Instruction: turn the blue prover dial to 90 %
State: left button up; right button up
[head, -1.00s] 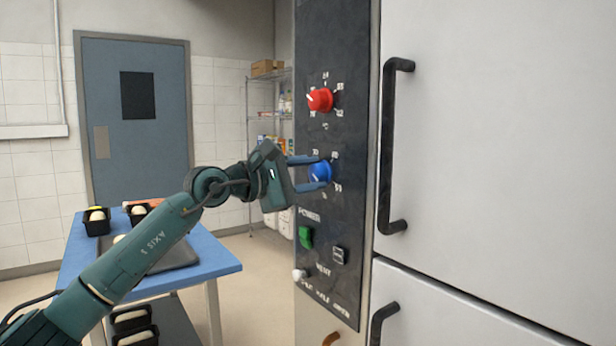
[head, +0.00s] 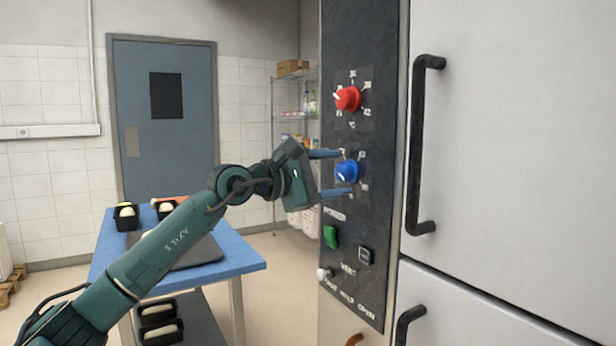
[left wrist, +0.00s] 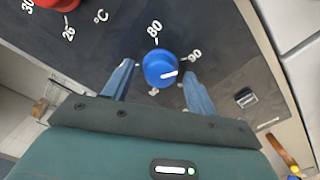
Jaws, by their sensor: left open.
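The blue prover dial (head: 347,172) is on the black control panel, below the red dial. In the left wrist view the blue dial (left wrist: 160,68) has a white pointer line that points right, a little below the printed 90 in the picture. The 80 label is above the dial. My left gripper (head: 346,173) is open, with one finger on each side of the blue dial. In the left wrist view a gap shows at the left finger; the right finger is close to the dial, and I cannot tell if it touches. My right gripper is not in view.
The red dial (head: 347,98) is just above. A green switch (head: 330,237), a black switch (head: 366,255) and a white knob (head: 324,274) are below. A black oven handle (head: 420,145) stands out at the right. A blue table (head: 240,262) with dough tins is at the left.

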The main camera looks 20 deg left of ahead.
pick_arm(q)
jog(key=b+v, duration=0.2)
jog(key=v, duration=1)
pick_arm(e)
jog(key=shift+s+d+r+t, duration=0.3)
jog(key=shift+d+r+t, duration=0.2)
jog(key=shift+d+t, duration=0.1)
pick_arm(q)
jog(key=shift+s+a, duration=0.1)
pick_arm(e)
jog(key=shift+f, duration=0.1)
